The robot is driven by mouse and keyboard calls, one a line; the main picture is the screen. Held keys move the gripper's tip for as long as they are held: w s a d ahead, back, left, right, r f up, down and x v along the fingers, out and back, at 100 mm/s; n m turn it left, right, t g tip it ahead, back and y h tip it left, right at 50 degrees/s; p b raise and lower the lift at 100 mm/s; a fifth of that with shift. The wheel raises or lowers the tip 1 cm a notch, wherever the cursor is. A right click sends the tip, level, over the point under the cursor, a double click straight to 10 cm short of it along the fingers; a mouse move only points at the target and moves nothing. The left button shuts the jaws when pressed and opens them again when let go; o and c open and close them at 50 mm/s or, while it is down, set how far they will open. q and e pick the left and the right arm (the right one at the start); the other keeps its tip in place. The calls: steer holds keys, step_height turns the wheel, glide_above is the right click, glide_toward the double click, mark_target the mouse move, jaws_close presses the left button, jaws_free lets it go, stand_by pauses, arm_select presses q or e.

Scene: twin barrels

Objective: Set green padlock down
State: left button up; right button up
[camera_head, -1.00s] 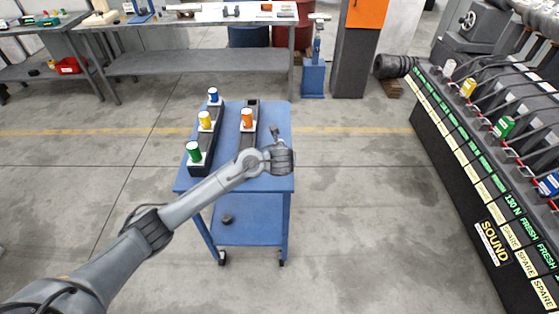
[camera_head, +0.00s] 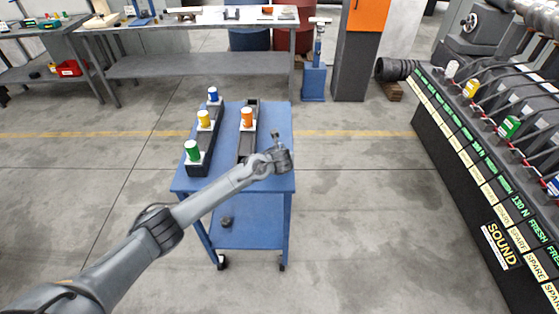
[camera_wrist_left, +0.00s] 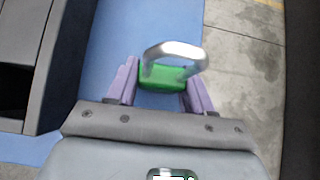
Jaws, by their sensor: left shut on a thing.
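The green padlock (camera_wrist_left: 165,77) with its silver shackle shows in the left wrist view, between the purple fingers of my left gripper (camera_wrist_left: 163,88). The gripper is shut on its green body, and the shackle arches up in front. Below it lie the blue top of the cart and, to the right, the concrete floor. In the head view my left gripper (camera_head: 277,145) is over the right side of the blue cart (camera_head: 235,185). I cannot make out the padlock there, nor tell whether it touches the cart top. My right gripper is not in view.
Two dark racks (camera_head: 203,148) hold coloured cylinders on white bases: blue, yellow and green on the left one, orange on the right one. In the wrist view, a dark rack (camera_wrist_left: 45,60) stands left of the padlock. A sloped dark panel (camera_head: 480,160) stands right.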

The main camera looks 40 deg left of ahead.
arm_select(q)
steer(key=shift+r, duration=0.1)
steer(key=shift+f, duration=0.2)
steer(key=o, duration=1)
steer(key=shift+r, duration=0.1)
